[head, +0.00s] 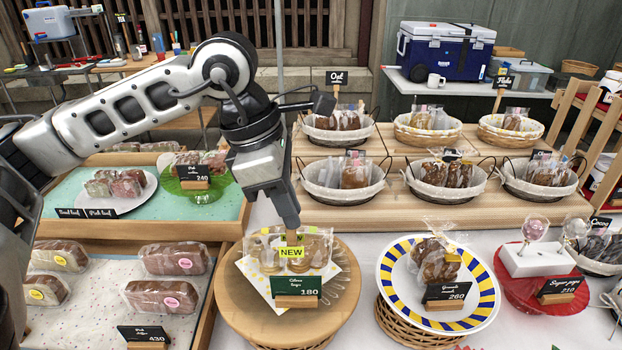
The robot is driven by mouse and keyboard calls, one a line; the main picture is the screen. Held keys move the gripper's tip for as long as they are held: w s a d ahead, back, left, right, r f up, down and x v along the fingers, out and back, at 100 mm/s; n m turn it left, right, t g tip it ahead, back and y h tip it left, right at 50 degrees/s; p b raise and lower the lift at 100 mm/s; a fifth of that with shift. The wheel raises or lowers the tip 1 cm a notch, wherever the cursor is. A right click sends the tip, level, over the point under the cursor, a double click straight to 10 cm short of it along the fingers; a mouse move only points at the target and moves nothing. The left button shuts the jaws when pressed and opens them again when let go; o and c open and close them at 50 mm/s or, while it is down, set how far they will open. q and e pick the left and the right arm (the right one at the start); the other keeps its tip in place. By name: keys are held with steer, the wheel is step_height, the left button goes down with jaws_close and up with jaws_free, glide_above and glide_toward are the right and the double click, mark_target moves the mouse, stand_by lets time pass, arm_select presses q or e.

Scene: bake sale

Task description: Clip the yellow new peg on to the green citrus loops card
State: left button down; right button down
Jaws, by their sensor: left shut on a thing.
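The green citrus loops card (296,285) reads 180 and stands in a small wooden holder on the round wooden stand (232,308). Behind it, bagged citrus loops (262,250) sit on a white patterned sheet. The yellow NEW peg (292,252) is upright just at the top edge of the card. My left gripper (290,230) comes down from above and is shut on the wooden upper part of the peg. I cannot tell whether the peg grips the card or only overlaps it in view. My right gripper is not in view.
A plate with a blue and yellow rim (388,300) and its 260 card (446,291) stand close to the right. A wooden-edged tray with wrapped loaves (172,259) is close on the left. Tiered baskets (343,182) rise behind.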

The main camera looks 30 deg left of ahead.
mark_target(292, 234)
arm_select(q)
steer(key=shift+s+f+b, duration=0.25)
steer(key=shift+f+b, duration=0.45)
steer(key=shift+f, duration=0.3)
step_height(292, 234, down, 2)
steer(key=shift+w+f+b, duration=0.1)
steer(key=shift+b, duration=0.5)
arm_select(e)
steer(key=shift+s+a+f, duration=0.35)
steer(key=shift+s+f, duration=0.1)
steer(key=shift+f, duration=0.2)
arm_select(q)
steer(key=shift+w+d+f+b, duration=0.15)
steer(key=shift+b, duration=0.2)
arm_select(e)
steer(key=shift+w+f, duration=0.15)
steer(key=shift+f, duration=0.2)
arm_select(q)
steer(key=shift+f, duration=0.15)
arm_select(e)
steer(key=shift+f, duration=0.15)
arm_select(q)
steer(key=shift+f+b, duration=0.25)
steer(key=shift+b, duration=0.3)
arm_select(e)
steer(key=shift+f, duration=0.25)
